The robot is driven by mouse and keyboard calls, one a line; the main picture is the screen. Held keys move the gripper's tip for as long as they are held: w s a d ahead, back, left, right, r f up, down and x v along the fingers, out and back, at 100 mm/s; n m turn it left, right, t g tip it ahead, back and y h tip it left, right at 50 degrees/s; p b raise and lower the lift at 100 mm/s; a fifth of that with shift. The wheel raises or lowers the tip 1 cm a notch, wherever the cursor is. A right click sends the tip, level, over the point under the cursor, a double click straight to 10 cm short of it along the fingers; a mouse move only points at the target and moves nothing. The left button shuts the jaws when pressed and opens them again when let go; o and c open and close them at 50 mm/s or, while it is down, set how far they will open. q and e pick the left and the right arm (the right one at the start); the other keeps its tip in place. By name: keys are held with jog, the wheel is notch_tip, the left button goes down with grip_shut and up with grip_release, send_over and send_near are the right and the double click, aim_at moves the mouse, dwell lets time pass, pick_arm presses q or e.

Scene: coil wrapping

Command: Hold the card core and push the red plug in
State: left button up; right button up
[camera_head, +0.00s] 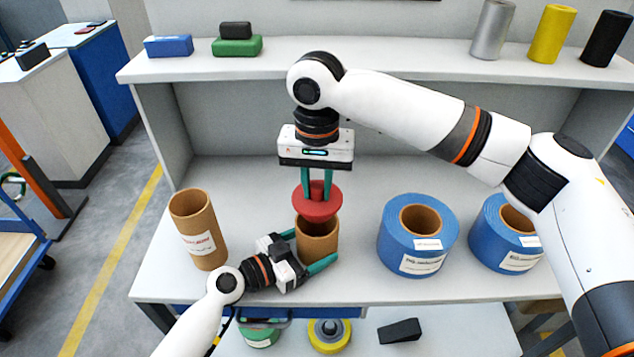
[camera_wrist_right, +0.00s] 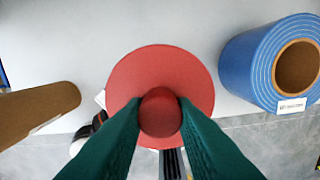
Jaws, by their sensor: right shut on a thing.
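The brown card core (camera_head: 318,243) stands upright near the front edge of the table. My left gripper (camera_head: 308,252) has its green fingers on either side of the core, low down. Part of the far finger is hidden, and I cannot tell if both fingers press on the core. My right gripper (camera_head: 318,180) is shut on the knob of the red plug (camera_head: 317,207) and points down. The plug's wide disc is over the core's top and hides its opening. In the right wrist view the disc (camera_wrist_right: 120,80) and the knob between the fingers show from above.
Another card core (camera_head: 196,222) with a label stands at the left. Two blue coils (camera_head: 412,262) (camera_head: 492,250) stand at the right. A shelf (camera_head: 400,62) with blocks and rolls runs behind. The table is clear behind the core.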

aim_at(317, 207)
dwell(0.5)
jog(key=shift+f, duration=0.7)
jog(key=shift+f, duration=2.2)
dwell(0.8)
jog(key=o, duration=1.1)
notch_tip(317, 207, up, 12)
